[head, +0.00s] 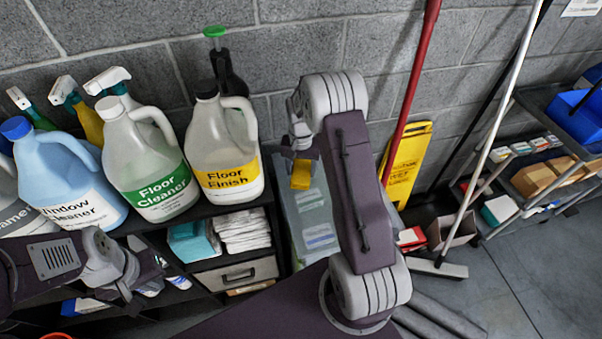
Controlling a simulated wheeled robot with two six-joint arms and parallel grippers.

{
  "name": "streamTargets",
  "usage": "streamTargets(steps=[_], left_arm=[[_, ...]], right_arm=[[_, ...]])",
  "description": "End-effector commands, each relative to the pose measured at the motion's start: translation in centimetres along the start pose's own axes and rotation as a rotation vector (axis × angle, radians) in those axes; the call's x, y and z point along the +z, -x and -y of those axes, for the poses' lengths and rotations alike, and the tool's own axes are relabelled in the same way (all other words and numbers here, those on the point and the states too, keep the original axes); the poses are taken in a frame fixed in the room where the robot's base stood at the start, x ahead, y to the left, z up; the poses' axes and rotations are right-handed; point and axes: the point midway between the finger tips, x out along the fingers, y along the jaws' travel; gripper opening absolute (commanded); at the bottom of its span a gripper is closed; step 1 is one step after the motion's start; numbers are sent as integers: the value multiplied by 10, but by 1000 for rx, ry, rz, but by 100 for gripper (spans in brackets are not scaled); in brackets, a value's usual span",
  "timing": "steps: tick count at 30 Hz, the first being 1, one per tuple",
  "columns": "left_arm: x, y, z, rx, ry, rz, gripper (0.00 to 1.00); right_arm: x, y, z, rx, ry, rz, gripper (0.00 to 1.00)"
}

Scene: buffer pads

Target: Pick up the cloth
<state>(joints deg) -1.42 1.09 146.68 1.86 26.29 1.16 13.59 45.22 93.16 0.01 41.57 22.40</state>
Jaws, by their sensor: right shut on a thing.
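My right gripper (301,160) is at the upper middle, in front of the grey wall and right of the floor finish jug. It is shut on a small yellow block-shaped thing that looks like a folded cloth (301,176), held above a grey see-through bin (318,225). My own wrist hides part of the grip. A teal stack of folded cloths (193,241) and a white stack (244,230) lie on the shelf below the jugs. My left gripper (145,283) is at the lower left in front of the shelf; its fingertips are not clear.
Jugs of floor finish (224,150), floor cleaner (148,165) and window cleaner (60,180) stand on the black shelf top, with spray bottles behind. A yellow sign (405,165), red pole (411,90) and white-handled squeegee (437,267) stand right. Floor at the far right is open.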

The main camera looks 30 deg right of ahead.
Motion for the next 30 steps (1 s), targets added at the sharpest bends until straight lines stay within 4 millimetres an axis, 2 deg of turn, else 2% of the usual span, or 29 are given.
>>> streamTargets(steps=[3,12,16,21,30], left_arm=[[0,0,0,0,0,0,0],[0,2,0,0,0,0,0],[0,4,0,0,0,0,0],[-1,6,0,0,0,0,0],[-1,6,0,0,0,0,0]], right_arm=[[-4,22,-1,-2,-2,-4,12],[-63,63,-42,-1,-4,-4,12],[-83,78,-55,0,-3,-2,12],[-95,86,-62,0,-1,0,12],[-98,88,-65,0,0,1,12]])
